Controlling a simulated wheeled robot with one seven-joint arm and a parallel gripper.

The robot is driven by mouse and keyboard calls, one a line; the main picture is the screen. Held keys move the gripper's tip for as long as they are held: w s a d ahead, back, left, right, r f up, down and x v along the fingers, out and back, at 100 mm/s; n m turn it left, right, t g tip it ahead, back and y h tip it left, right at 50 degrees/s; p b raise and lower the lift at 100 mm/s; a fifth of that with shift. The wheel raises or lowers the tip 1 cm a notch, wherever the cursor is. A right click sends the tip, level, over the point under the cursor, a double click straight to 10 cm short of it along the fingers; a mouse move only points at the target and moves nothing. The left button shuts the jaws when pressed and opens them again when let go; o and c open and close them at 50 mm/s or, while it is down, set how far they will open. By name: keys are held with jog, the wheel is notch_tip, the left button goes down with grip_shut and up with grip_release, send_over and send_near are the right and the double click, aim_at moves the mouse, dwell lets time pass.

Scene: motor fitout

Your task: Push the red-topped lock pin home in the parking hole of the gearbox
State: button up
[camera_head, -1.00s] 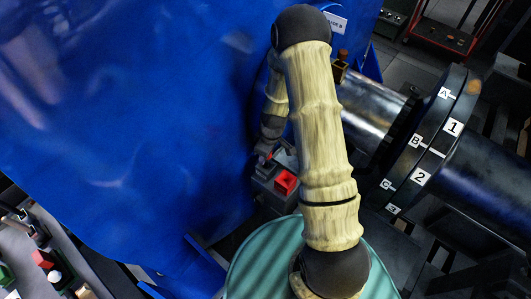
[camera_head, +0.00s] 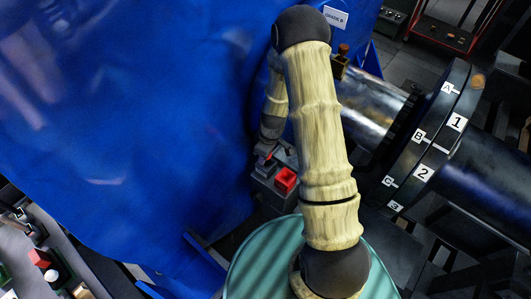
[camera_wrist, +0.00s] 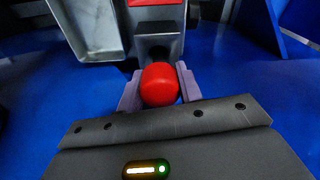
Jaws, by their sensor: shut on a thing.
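The red-topped lock pin shows in the wrist view as a round red knob (camera_wrist: 160,84) between the two pale fingers of my gripper (camera_wrist: 159,88). My gripper is shut on it. The pin's shank is hidden behind the knob. Just beyond the knob is a grey block (camera_wrist: 157,28) with a dark opening (camera_wrist: 158,51) facing me; I cannot tell how far the pin sits in it. In the head view my gripper (camera_head: 266,157) is at the grey fixture (camera_head: 263,184) beside the big blue housing (camera_head: 130,110), and the knob is barely visible there.
A red square piece (camera_head: 286,179) sits on the fixture close to my gripper. In the wrist view a grey open tray (camera_wrist: 88,28) stands left of the block. A steel shaft (camera_head: 372,105) with a black numbered flange (camera_head: 432,140) lies to the right. A green drum top (camera_head: 262,262) is in front.

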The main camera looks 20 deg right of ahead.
jog(key=shift+f+b, duration=0.8)
jog(key=shift+f, duration=0.25)
jog(key=o, duration=1.1)
jog(key=shift+o, duration=0.2)
notch_tip(320, 180, up, 17)
jog(key=s+d+b, duration=0.1)
jog(key=shift+s+d+r, duration=0.15)
jog(key=shift+s+d, duration=0.05)
jog(key=shift+d, duration=0.15)
jog(key=s+a, duration=0.7)
jog(key=a, duration=0.2)
jog(key=shift+a+b, duration=0.4)
